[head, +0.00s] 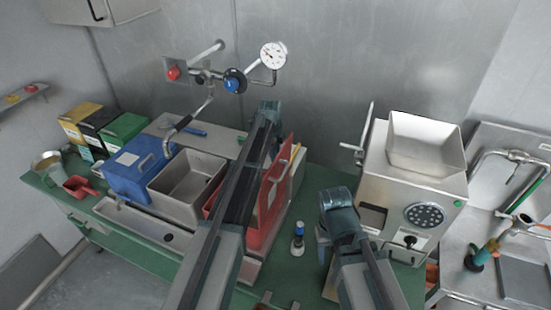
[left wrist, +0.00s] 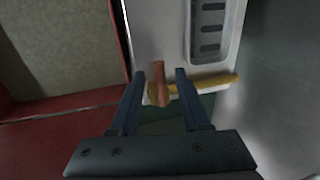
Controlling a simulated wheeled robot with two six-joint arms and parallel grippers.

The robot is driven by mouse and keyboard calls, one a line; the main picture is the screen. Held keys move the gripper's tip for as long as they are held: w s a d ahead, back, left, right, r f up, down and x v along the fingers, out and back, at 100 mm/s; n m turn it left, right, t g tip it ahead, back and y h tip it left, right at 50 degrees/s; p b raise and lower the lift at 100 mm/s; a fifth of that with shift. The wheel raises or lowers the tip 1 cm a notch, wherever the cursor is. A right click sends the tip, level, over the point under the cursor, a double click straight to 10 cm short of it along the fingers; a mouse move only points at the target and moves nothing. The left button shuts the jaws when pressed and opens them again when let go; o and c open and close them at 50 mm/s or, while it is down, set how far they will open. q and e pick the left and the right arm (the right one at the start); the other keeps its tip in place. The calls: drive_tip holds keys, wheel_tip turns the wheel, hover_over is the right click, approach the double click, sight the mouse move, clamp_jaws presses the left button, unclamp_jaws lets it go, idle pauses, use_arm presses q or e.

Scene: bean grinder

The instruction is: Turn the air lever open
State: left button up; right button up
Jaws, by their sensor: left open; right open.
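In the head view a pipe assembly on the back wall carries a red knob (head: 173,72), a blue knob (head: 235,81) and a round pressure gauge (head: 273,55). I cannot tell for certain which part is the air lever. My left gripper (left wrist: 160,90) is open in the left wrist view. A short reddish-brown handle (left wrist: 161,82) and a yellow bar (left wrist: 210,85) show between and beyond its fingers; contact is unclear. In the head view its fingers are hidden. My right gripper (head: 325,242) points down beside the grinder, open, its fingertips hard to see.
A steel grinder (head: 428,205) with a hopper stands at right. A blue box (head: 137,168), a steel bin (head: 187,185) and a red bin (head: 265,215) crowd the green bench at left. A small bottle (head: 298,240) stands between my arms. A sink counter lies far right.

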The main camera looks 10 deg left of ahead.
use_arm(q)
clamp_jaws()
idle(1.4)
